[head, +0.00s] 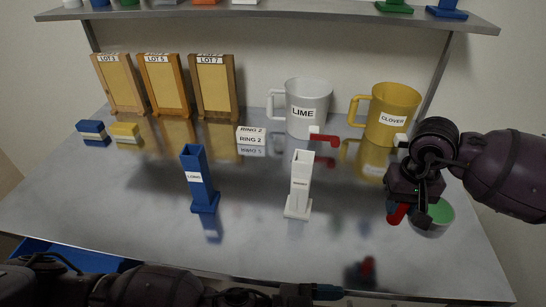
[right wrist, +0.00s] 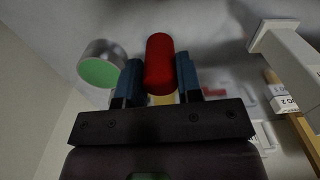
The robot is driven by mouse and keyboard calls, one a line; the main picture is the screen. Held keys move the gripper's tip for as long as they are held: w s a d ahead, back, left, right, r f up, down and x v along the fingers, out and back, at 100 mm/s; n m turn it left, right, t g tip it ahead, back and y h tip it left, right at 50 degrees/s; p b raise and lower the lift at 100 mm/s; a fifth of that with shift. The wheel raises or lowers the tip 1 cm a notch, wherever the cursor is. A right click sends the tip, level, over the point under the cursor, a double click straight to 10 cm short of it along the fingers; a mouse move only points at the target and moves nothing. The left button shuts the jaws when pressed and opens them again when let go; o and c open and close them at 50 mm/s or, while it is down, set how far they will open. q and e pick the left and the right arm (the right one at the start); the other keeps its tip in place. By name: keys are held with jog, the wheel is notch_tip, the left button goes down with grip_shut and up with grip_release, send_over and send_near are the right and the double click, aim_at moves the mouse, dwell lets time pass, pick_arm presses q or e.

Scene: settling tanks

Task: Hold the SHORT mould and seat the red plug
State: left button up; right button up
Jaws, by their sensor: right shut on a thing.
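The white mould (head: 300,180) stands upright on the table at centre; its small label is too small to read surely. It also shows at the right of the right wrist view (right wrist: 290,50). A blue mould (head: 197,175), which seems labelled LONG, stands upright to its left. My right gripper (head: 397,205) is shut on the red plug (head: 394,217), held above the table right of the white mould. The plug shows between the blue fingers in the right wrist view (right wrist: 160,62). My left gripper (head: 322,292) is low at the front edge, away from both moulds; its opening is unclear.
A green-topped round tin (head: 440,211) stands close beside my right gripper. A grey LIME mug (head: 307,108), a yellow CLOVER mug (head: 392,112), a red-ended piece (head: 325,138) and RING blocks (head: 251,136) stand behind. A shelf (head: 270,11) overhangs the back. Between white mould and right gripper the table is clear.

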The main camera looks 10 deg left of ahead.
pick_arm(q)
jog(key=s+a+r+m+g+y, duration=0.2)
jog(key=s+a+r+m+g, duration=0.15)
jog(key=m, duration=0.85)
jog(key=s+a+r+m+g+y, duration=0.15)
jog(key=m+g, duration=0.25)
jog(key=m, duration=0.7)
jog(key=w+a+r+n+t, duration=0.15)
jog(key=w+n, duration=0.25)
jog(key=w, duration=0.6)
jog(key=w+a+n+t, duration=0.15)
jog(key=w+n, duration=0.25)
jog(key=w, duration=0.6)
jog(key=w+a+r+n+t, duration=0.2)
jog(key=w+r+n, duration=0.35)
jog(key=w, duration=0.45)
jog(key=w+a+r+n+t, duration=0.2)
jog(key=w+r+n, duration=0.35)
jog(key=w, duration=0.45)
jog(key=g, duration=0.3)
send_near(302, 172)
jog(key=w+d+f, duration=0.2)
jog(key=d+f, duration=0.1)
jog(key=shift+n, duration=0.3)
jog(key=shift+x, duration=3.5)
jog(key=shift+f, duration=0.15)
